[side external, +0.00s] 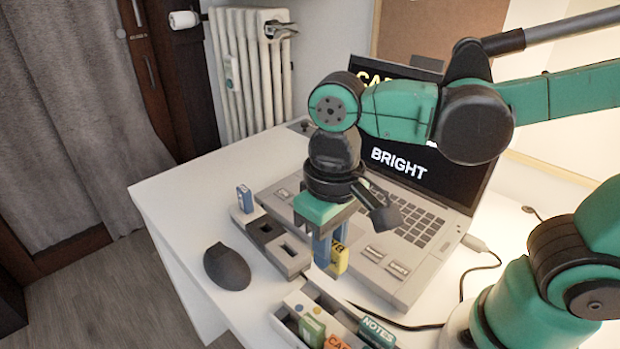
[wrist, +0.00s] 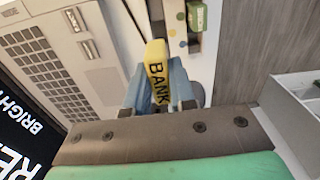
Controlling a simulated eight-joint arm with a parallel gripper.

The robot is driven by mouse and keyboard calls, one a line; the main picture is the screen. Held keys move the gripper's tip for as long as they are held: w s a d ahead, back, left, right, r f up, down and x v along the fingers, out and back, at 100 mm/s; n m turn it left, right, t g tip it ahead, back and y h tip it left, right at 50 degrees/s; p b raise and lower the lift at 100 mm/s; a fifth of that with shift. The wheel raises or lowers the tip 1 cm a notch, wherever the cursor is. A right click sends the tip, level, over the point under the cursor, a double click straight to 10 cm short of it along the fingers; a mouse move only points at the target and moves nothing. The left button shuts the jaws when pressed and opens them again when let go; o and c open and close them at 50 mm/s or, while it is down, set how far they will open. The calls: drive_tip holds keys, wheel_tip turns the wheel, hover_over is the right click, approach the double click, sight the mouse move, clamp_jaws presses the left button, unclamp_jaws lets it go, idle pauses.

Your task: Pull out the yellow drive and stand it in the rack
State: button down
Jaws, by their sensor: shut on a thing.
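The yellow drive (side external: 339,262), marked BANK, sits between the blue fingers of my gripper (side external: 326,246), at the laptop's front edge. In the wrist view the yellow drive (wrist: 157,62) stands between both fingers, its lettered face showing. My gripper (wrist: 160,88) is shut on it. I cannot tell whether the drive's far end is free or touching something. A grey slotted block (side external: 268,238), which looks like the rack, lies left of my gripper. A blue drive (side external: 244,199) stands at its far end; its other square openings look empty.
The laptop (side external: 405,225) stands just behind my gripper. A dark mouse (side external: 227,267) lies left of the grey block. In front, a pale tray (side external: 283,322) holds green (side external: 311,331), orange (side external: 338,341) and teal (side external: 376,332) drives. A cable (side external: 400,326) runs beside it.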

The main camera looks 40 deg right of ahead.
sight(328, 273)
drive_tip(key=shift+f, duration=2.6)
drive_tip(key=shift+f, duration=1.9)
drive_tip(key=c, duration=0.7)
unclamp_jaws()
drive_tip(key=shift+o, duration=0.2)
drive_tip(key=shift+r, duration=2.75)
